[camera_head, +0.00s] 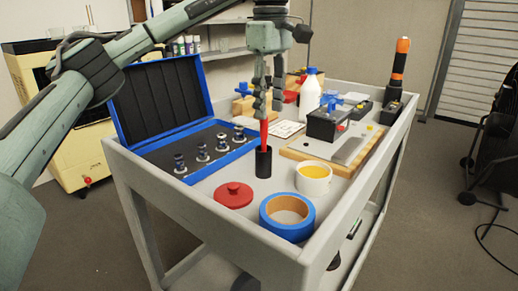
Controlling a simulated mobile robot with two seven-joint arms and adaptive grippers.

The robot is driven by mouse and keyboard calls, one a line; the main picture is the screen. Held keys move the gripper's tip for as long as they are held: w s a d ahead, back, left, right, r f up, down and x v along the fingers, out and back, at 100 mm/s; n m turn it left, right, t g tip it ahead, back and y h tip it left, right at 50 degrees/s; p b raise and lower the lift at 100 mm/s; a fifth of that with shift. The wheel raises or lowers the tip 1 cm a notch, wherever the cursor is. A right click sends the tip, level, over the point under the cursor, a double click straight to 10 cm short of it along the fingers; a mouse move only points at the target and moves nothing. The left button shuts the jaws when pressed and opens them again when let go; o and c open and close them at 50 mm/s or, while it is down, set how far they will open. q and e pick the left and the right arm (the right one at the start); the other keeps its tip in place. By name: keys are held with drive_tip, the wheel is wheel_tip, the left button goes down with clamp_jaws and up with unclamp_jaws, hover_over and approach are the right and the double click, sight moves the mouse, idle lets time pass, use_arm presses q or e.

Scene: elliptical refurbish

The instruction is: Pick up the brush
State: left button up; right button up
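The brush (264,134) stands upright in a small black cup (263,163) on the grey cart top; its red handle points up and its lower end is hidden in the cup. My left gripper (268,110) points straight down right over the cup, its fingertips at the upper end of the red handle. A narrow gap shows between the fingers higher up, but I cannot tell whether the tips touch the handle. My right gripper is not in view.
The grey cart (184,204) has raised edges. Around the cup are a red lid (233,195), a blue tape roll (276,226), a white cup with yellow contents (313,180), an open blue case (218,159) and a wooden board with devices (340,163). A white bottle (309,97) stands behind.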

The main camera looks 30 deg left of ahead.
sight(264, 138)
use_arm(q)
drive_tip(key=shift+a+f, duration=0.2)
drive_tip(key=shift+f, duration=1.1)
drive_tip(key=shift+a+f, duration=0.2)
drive_tip(key=shift+f, duration=1.1)
drive_tip(key=shift+a+f, duration=0.2)
drive_tip(key=shift+f, duration=1.1)
drive_tip(key=shift+c, duration=0.5)
clamp_jaws()
